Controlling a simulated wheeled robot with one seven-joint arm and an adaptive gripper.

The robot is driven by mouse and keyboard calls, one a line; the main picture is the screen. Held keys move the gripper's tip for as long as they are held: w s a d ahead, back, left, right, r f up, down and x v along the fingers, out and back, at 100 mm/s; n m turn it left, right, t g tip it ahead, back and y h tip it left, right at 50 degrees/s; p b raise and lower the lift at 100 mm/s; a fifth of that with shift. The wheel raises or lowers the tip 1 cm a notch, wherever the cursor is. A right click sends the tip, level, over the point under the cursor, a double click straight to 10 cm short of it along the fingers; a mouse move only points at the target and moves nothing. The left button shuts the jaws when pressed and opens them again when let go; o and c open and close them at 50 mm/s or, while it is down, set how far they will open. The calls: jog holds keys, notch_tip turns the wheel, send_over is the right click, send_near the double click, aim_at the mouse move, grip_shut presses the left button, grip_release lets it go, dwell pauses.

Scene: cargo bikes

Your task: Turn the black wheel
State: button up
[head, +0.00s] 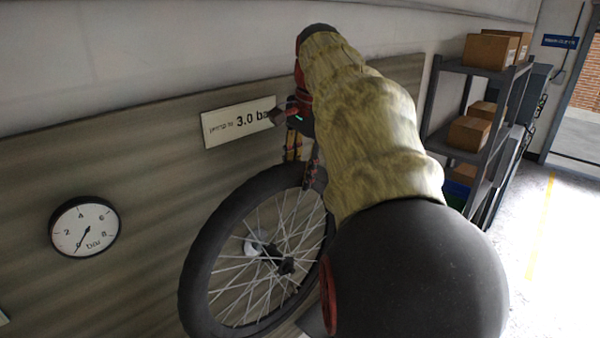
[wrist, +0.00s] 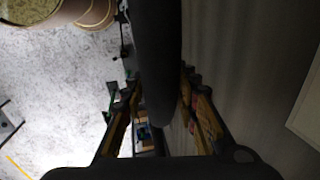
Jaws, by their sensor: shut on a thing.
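The black wheel (head: 197,262) stands upright by the wall in the head view, with thin spokes and a dark hub. My arm hides its right side. My gripper (head: 298,150) is at the top of the tyre, coming down from above. In the wrist view the tyre of the wheel (wrist: 157,45) runs straight down the middle. The two fingers of my gripper (wrist: 160,88) are on either side of the tyre, shut on it.
A gauge (head: 85,227) marked in bar hangs on the wall panel, its needle near 0. A sign (head: 238,122) reads 3.0 bar. A shelf (head: 468,155) with cardboard boxes (head: 490,52) stands at the right. The floor (head: 540,250) beside it is clear.

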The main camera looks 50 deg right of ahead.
aim_at(317, 174)
grip_shut()
jog(key=shift+d, duration=0.1)
jog(key=shift+s+d+y+p, duration=0.1)
jog(key=shift+d+y+p, duration=0.2)
jog(key=shift+p, duration=0.35)
jog(key=d+f+y+p, duration=0.1)
jog(key=p, duration=0.1)
jog(key=d+f+y+p, duration=0.1)
jog(key=d+p, duration=0.1)
jog(key=d+f+p, duration=0.1)
jog(key=d+p, duration=0.1)
jog(key=shift+s+y, duration=0.25)
jog(key=shift+y, duration=0.15)
jog(key=shift+d+f+p, duration=0.3)
jog(key=shift+f+p, duration=0.05)
jog(key=shift+f, duration=0.05)
jog(key=o, duration=0.9)
grip_release()
jog(key=shift+r, duration=0.1)
